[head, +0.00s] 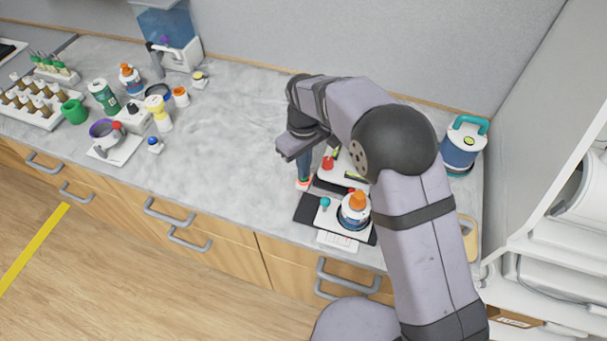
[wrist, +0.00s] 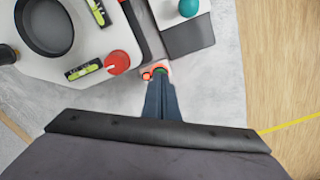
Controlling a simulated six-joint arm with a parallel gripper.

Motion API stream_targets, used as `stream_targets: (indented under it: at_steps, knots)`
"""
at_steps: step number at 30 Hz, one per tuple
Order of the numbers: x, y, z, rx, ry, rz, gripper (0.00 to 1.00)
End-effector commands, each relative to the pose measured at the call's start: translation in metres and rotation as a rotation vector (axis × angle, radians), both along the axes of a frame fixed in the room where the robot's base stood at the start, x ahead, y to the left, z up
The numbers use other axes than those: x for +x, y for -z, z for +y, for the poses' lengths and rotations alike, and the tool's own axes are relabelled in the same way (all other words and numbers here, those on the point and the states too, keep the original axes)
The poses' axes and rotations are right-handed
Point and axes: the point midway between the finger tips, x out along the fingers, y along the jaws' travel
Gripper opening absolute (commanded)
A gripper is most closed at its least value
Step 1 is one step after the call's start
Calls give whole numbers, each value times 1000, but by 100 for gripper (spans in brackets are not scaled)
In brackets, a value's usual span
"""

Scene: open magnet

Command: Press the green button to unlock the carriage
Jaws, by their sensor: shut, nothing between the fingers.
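The green button (wrist: 162,70) shows as a small patch of green on a pale pad with orange-red parts, at the tip of my gripper (wrist: 158,82) in the wrist view. My gripper's fingers are shut and empty, pointing down at the button and partly covering it. I cannot tell whether they touch it or press it down. In the head view my gripper (head: 304,177) is over the orange-red button pad (head: 303,184), at the left edge of the device. The task's carriage may be the white part with the teal knob (head: 325,202); I cannot be sure.
A white housing (wrist: 95,40) with a red knob (wrist: 117,62) and a black ring stands beside the fingers. An orange-capped bottle (head: 356,207) sits on the device. A blue container (head: 462,145) stands behind my arm. The counter (head: 235,140) left of my gripper is clear.

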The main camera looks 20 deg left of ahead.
Motion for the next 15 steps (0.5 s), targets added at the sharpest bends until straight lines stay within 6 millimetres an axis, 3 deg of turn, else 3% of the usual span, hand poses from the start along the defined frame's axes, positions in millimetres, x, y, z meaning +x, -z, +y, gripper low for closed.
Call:
stream_targets:
  at_steps: [15]
  knots:
    - [0, 6, 0, -1, 0, 1, 0]
